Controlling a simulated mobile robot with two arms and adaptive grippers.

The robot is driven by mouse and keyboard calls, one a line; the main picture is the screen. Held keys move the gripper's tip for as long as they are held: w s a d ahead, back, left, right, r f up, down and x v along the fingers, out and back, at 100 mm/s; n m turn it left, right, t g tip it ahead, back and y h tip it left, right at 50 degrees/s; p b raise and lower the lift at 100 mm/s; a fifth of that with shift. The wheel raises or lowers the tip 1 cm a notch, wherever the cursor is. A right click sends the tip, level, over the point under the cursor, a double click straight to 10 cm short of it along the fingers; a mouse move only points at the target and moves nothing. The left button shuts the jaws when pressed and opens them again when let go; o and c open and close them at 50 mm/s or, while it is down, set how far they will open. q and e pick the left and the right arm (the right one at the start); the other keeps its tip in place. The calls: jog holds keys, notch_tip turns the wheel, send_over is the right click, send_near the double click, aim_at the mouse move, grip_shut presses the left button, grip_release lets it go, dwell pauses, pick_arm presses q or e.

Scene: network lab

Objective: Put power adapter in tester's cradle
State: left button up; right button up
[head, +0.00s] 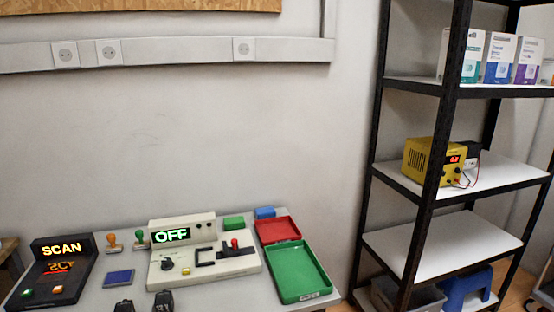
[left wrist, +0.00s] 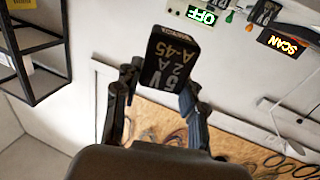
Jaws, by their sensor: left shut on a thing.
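The adapter stands out past the fingertips, in the air. The left gripper is not in the head view. The tester (head: 205,265) is a pale box on the table with a green lit OFF display (head: 171,236), a dark knob and a red-topped lever. Dark bracket shapes (head: 205,263) on its top look like the cradle, with no adapter seen between them. Its display also shows in the left wrist view (left wrist: 201,16). My right gripper is in neither view.
A black SCAN device (head: 55,272), two stamps and a blue pad (head: 118,278) are left of the tester. Green (head: 300,272) and red (head: 278,230) trays are right. Two dark objects (head: 163,302) cut the lower edge. A shelf rack (head: 440,180) stands right.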

pick_arm(q)
jog(key=s+r+p, duration=0.1)
jog(key=s+r, duration=0.2)
jog(key=s, duration=0.1)
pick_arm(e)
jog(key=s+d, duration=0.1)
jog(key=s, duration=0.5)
pick_arm(q)
jog(key=w+f+b, duration=0.1)
jog(key=w, duration=0.1)
jog(key=w+f+b, duration=0.1)
jog(key=w+f, duration=0.1)
jog(key=w, duration=0.1)
jog(key=w+f+b, duration=0.2)
jog(key=shift+w, duration=0.25)
jog(key=w+r+n+y+b, duration=0.2)
jog(key=w+b, duration=0.8)
jog(key=w, duration=1.3)
jog(key=shift+w+a+r+y, duration=0.3)
jog(key=shift+w+a+y, duration=0.05)
jog(key=shift+a+y, duration=0.15)
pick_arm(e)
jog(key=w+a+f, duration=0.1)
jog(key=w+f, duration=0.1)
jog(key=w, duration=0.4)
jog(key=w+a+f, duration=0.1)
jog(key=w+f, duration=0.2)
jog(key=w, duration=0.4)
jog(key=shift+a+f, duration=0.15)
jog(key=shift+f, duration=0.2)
